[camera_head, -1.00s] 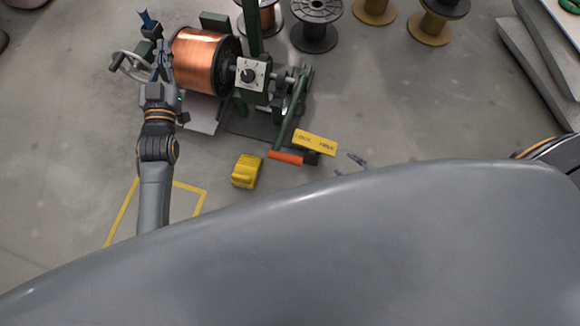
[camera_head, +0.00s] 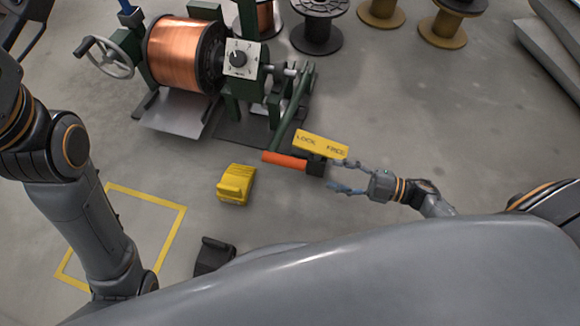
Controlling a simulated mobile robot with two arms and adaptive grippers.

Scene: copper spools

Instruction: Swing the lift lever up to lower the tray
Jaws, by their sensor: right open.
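The lift lever is a dark green arm (camera_head: 293,108) with an orange handle (camera_head: 284,160), set low at the right side of the spool stand. A yellow plate marked LOCK and FREE (camera_head: 321,144) is just behind the handle's black end (camera_head: 316,166). The tray looks like the flat grey plate (camera_head: 176,113) under the copper spool (camera_head: 180,55). My right gripper (camera_head: 335,174) is open, just right of the black end, with no clear contact. My left arm (camera_head: 85,215) is folded at the left; I cannot make out its gripper.
A yellow wedge-like block (camera_head: 236,184) lies on the floor in front of the stand. A handwheel (camera_head: 110,57) is at the stand's left. Empty spools (camera_head: 318,25) stand behind. A yellow floor outline (camera_head: 165,240) and a small dark object (camera_head: 213,255) are nearer me.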

